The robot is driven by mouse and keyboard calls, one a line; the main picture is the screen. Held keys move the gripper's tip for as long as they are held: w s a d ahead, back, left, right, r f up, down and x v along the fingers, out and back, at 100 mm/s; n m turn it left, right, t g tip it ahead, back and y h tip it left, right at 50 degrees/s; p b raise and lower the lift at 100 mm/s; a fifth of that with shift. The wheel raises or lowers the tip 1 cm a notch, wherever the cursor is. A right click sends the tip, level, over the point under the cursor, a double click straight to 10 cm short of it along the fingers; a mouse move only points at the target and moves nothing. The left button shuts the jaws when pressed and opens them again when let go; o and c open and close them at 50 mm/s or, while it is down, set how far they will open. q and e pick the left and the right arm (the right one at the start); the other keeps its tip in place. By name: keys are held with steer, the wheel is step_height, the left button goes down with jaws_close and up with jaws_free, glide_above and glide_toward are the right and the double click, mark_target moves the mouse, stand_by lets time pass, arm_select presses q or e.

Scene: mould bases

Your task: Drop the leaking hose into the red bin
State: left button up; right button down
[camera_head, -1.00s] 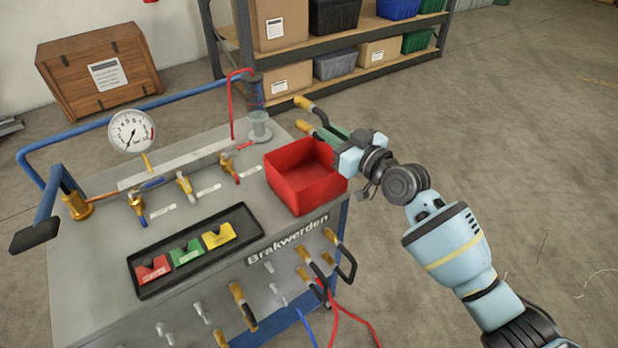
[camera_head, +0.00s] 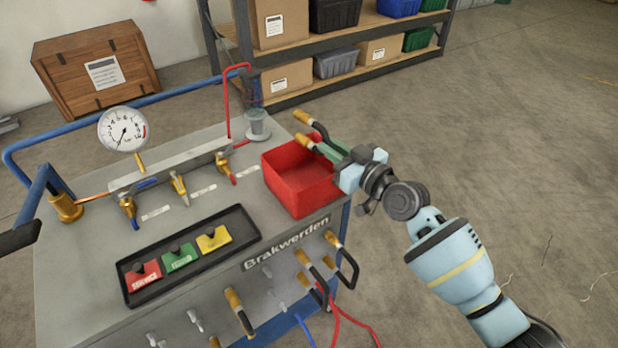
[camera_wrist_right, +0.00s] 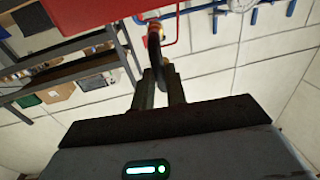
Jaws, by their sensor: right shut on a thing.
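The red bin (camera_head: 296,190) is an open box at the right corner of the grey cart top, and its inside looks empty. My right gripper (camera_head: 333,152) is just past the bin's back right rim, its green fingers shut on a short black hose with brass ends (camera_head: 304,118). One brass end overlaps the bin's back rim in the head view. In the right wrist view the hose (camera_wrist_right: 155,48) sits between the two fingers (camera_wrist_right: 161,85), with the red bin (camera_wrist_right: 95,12) close by at the top. I cannot see any leak.
The cart top (camera_head: 85,265) carries a gauge (camera_head: 124,130), valves, a glass cylinder (camera_head: 257,125) and a black tray (camera_head: 190,265) with red, green and yellow blocks. More brass-ended hoses (camera_head: 236,302) hang at its front. Open floor lies right of the cart.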

steer(key=shift+f, duration=0.3)
steer(key=c, duration=1.3)
jaws_free()
steer(key=shift+c, duration=0.2)
steer(key=v, duration=0.7)
steer(key=shift+s+d, duration=0.25)
steer(key=shift+s, duration=0.05)
